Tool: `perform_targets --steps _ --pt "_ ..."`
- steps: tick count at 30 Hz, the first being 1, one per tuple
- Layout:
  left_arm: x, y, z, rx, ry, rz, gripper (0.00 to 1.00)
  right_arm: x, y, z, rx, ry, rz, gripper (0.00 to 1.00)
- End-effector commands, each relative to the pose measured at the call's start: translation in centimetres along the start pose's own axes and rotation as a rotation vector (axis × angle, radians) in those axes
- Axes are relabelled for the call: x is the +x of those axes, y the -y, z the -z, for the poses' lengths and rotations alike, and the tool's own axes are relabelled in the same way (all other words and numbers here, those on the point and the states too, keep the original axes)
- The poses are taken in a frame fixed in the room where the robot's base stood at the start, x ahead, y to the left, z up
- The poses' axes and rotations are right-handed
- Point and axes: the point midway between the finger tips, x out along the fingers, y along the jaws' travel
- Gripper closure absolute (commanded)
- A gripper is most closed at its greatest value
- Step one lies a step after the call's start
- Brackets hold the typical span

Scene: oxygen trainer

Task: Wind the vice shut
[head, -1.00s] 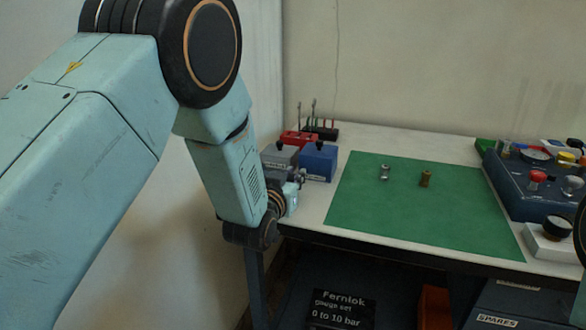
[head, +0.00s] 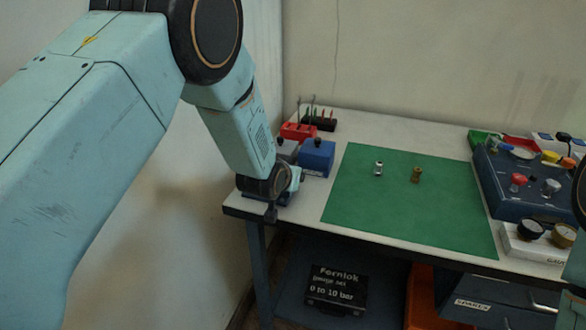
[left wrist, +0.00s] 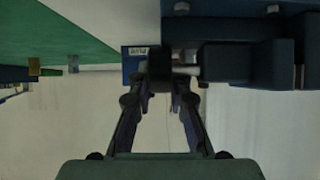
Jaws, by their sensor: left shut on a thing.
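The vice is at the left front corner of the bench, mostly hidden behind my left wrist in the head view; part of its dark blue base (head: 284,199) shows below the wrist. In the left wrist view the dark vice body (left wrist: 235,62) fills the upper right. My left gripper (left wrist: 160,80) is shut on the vice handle, a dark piece between the fingertips beside a light metal bar (left wrist: 186,71). How far apart the vice jaws are cannot be seen. My right gripper is out of view.
The green mat (head: 350,205) holds a silver fitting (head: 378,168) and a brass fitting (head: 416,175). The mat's front is clear.

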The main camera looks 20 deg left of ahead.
Motion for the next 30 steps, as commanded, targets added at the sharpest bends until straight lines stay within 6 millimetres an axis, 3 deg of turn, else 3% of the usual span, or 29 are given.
perform_targets --steps 17,18,21,30 --pt "0.08 -0.12 0.0 0.004 0.028 -0.002 1.0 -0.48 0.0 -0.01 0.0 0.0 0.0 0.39" --pt "0.08 -0.13 0.0 0.004 0.028 -0.002 0.81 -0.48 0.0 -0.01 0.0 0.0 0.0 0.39" --pt "0.08 -0.12 0.0 0.004 0.027 -0.002 0.73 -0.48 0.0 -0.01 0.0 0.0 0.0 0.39" --pt "0.04 -0.06 0.02 0.002 0.027 -0.001 0.72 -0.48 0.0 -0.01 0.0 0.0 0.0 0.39"
